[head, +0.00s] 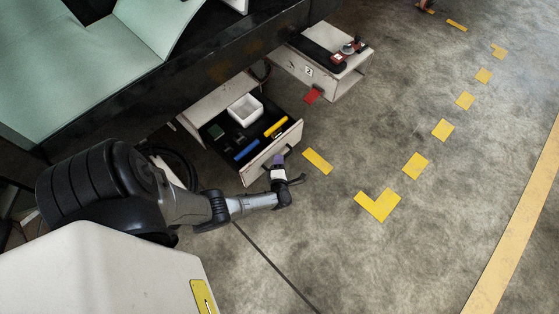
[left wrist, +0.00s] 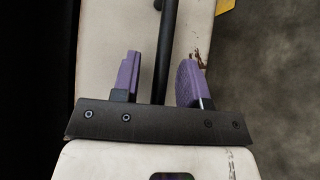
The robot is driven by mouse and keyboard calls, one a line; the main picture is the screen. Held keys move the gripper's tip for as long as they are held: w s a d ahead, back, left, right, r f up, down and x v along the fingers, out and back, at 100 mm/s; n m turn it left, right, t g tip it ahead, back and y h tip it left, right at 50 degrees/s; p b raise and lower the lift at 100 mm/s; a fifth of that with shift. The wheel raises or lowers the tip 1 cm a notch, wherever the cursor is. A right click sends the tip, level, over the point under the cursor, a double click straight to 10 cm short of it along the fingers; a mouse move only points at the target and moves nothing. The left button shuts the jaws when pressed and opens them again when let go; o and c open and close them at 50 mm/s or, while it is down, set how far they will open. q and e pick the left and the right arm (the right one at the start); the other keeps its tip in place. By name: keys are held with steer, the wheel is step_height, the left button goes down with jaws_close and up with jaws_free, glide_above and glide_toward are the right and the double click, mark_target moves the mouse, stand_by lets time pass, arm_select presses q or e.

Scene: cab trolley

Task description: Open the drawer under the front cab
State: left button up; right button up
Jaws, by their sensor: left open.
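The drawer (head: 291,140) under the front cab (head: 200,72) stands pulled out, with its inside showing. Its front is a pale panel, which also shows in the left wrist view (left wrist: 104,50). A dark bar handle (left wrist: 165,45) runs along that panel. My left gripper (head: 278,160) is at the outer side of the drawer front. In the left wrist view its purple fingers (left wrist: 159,80) are open, one on each side of the handle, with gaps between them and the bar. My right gripper is not in view.
In the drawer lie a white box (head: 245,109), a yellow object (head: 276,126), a blue object (head: 247,149) and a green object (head: 216,131). A pale unit numbered 2 (head: 345,83) stands beyond, near a red piece (head: 312,95). The concrete floor (head: 330,215) on the right is clear, with yellow markings.

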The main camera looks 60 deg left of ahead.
arm_select(q)
steer(key=shift+d, duration=0.1)
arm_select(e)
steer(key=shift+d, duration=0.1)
arm_select(q)
steer(key=shift+s, duration=0.1)
steer(key=shift+c, duration=0.9)
jaws_close()
